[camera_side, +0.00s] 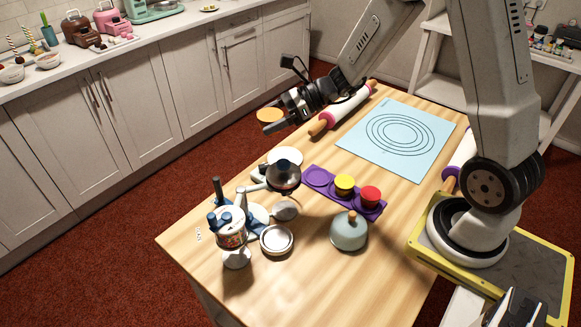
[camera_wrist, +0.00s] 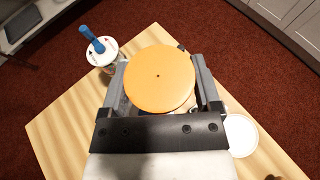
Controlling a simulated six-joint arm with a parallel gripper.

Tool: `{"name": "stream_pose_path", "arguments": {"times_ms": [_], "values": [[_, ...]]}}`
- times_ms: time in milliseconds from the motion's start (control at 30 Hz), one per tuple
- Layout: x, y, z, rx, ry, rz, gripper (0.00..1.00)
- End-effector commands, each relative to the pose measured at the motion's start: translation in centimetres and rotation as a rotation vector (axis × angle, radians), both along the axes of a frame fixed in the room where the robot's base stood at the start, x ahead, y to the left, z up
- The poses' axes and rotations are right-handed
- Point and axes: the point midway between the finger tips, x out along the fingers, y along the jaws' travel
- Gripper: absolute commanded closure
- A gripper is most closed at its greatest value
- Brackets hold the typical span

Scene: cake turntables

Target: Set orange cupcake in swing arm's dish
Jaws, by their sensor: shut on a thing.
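My gripper (camera_side: 274,122) is shut on the orange cupcake (camera_side: 270,114), held in the air above the far left edge of the table. In the wrist view the cupcake's round orange top (camera_wrist: 160,80) sits between the two fingers and hides what lies below. The swing-arm stand (camera_side: 252,187), white with dark blue parts, is on the table, lower in the side view.
A purple tray (camera_side: 318,177) holds yellow (camera_side: 344,184) and red (camera_side: 370,196) cupcakes, with an empty round place. A grey-blue dome (camera_side: 349,231) stands in front. A canister with blue knobs (camera_side: 231,236) stands near the left edge. A rolling pin (camera_side: 345,108) and blue mat (camera_side: 398,138) lie behind.

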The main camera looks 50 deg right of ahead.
Motion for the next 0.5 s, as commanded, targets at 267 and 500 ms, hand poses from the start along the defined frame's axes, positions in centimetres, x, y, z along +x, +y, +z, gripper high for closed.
{"name": "stream_pose_path", "arguments": {"times_ms": [267, 500], "values": [[-1.7, 3.2, -3.7, 0.001, 0.005, -0.002, 0.78], [-4.1, 6.3, -7.5, 0.0, 0.007, -0.018, 0.78]]}}
